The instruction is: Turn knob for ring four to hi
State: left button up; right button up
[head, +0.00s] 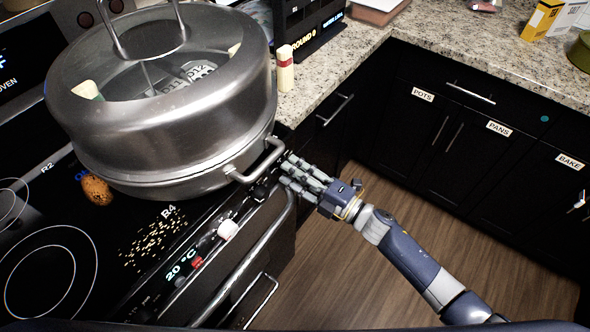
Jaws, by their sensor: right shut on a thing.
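The black stovetop (55,225) carries the label R4 beside scattered yellowish bits. Its front edge has a lit display (180,268) reading 20 °C. My right gripper (286,174) is at the right end of that front edge, just beside the pot's side handle. Its fingers are closed around what seems to be a dark control knob, mostly hidden by the fingers; its pointer and setting cannot be read. My left gripper is not in view.
A large steel stockpot (170,150) with a glass-topped lid covers the right rear of the stove, its handle (262,160) close to my fingers. A brown potato-like item (97,190) and small white object (228,229) lie nearby. A shaker (285,70) stands on the granite counter (365,55).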

jog(key=shift+r+m+t+h+p, duration=0.15)
jog(key=shift+m+p, duration=0.75)
jog(key=shift+m, duration=1.75)
jog(key=shift+r+m+t+h+p, duration=0.2)
jog(key=shift+m+p, duration=0.65)
jog(key=shift+m, duration=1.8)
jog(key=shift+f, duration=0.2)
jog(key=o, duration=1.1)
jog(key=shift+w, duration=0.1)
jog(key=shift+c, duration=0.2)
jog(key=shift+d, duration=0.1)
jog(key=v, duration=1.2)
